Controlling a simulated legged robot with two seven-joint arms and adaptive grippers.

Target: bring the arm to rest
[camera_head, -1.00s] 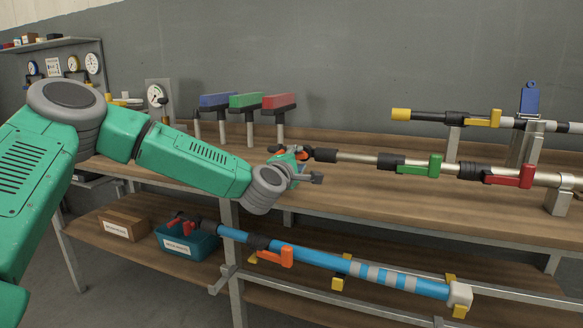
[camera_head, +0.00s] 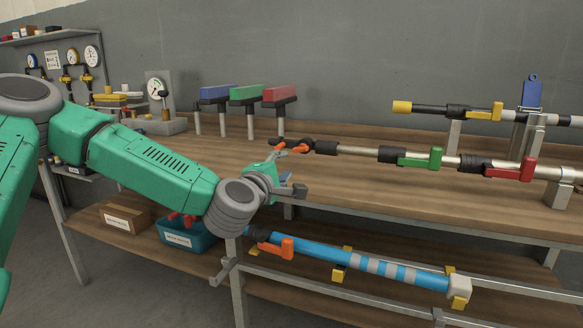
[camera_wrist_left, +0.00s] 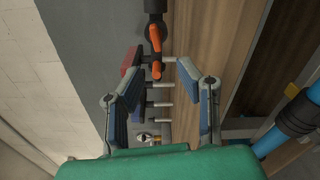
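My left gripper (camera_head: 284,176) is at the end of the green arm, just short of the upper pole's left end. In the left wrist view my left gripper (camera_wrist_left: 158,85) shows two blue-padded fingers spread wide with nothing held between them. Ahead of it is an orange valve handle (camera_head: 294,147) on the pole's black end fitting (camera_head: 326,147). The orange handle also shows in the left wrist view (camera_wrist_left: 155,40), beyond the fingertips and apart from them. My right gripper is in neither view.
The pole (camera_head: 357,150) carries a green handle (camera_head: 435,158) and a red handle (camera_head: 527,169) above the wooden bench (camera_head: 400,195). Blue, green and red blocks on posts stand behind. A blue pole (camera_head: 330,259), teal bin (camera_head: 184,240) and cardboard box (camera_head: 127,216) are on the lower shelf.

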